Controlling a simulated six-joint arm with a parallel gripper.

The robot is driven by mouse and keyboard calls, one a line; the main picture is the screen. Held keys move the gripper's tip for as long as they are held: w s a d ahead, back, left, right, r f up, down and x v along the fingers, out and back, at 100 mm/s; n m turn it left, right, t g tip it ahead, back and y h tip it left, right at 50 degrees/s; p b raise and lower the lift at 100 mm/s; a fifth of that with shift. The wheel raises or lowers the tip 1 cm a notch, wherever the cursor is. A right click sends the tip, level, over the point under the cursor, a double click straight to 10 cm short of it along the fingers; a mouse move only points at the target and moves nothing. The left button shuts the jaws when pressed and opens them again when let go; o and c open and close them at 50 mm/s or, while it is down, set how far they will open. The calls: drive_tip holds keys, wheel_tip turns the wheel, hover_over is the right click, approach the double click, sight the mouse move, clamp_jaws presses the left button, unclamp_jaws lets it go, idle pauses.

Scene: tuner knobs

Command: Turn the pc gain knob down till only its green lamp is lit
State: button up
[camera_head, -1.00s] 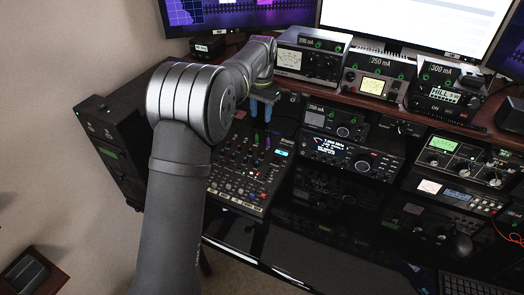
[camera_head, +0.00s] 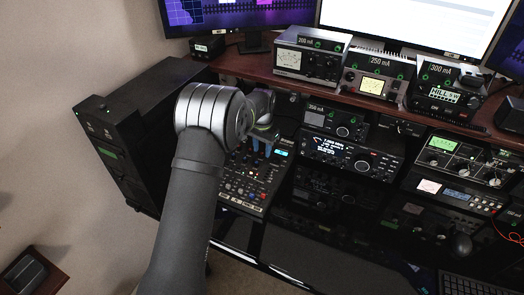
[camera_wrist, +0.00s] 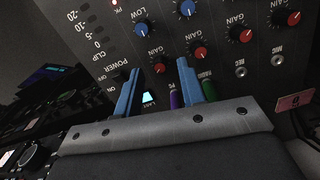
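The mixer (camera_head: 243,185) lies on the desk with its panel of small knobs facing up. My gripper (camera_head: 262,148) is over its upper part, its blue fingers apart. In the wrist view, my gripper (camera_wrist: 159,66) is open, and a small red knob (camera_wrist: 159,68) marked GAIN shows between the fingertips. I cannot tell whether the fingers touch it or whether it is the pc gain knob. A purple peg (camera_wrist: 173,98), a green peg (camera_wrist: 205,91) and a bright cyan-white display (camera_wrist: 148,98) show near the fingers. No lit green lamp can be made out.
Other red knobs (camera_wrist: 200,53) and blue knobs (camera_wrist: 187,8) stand close by on the panel. The wooden shelf (camera_head: 250,68) with several meters overhangs behind. Radios (camera_head: 350,155) stand to the right, a black cabinet (camera_head: 150,110) to the left.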

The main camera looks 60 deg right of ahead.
drive_tip(key=shift+f, duration=0.65)
clamp_jaws()
drive_tip(key=shift+n, duration=0.3)
drive_tip(key=n, duration=0.4)
drive_tip(key=shift+w, duration=0.1)
drive_tip(key=shift+n+g, duration=0.5)
drive_tip(key=shift+n, duration=1.6)
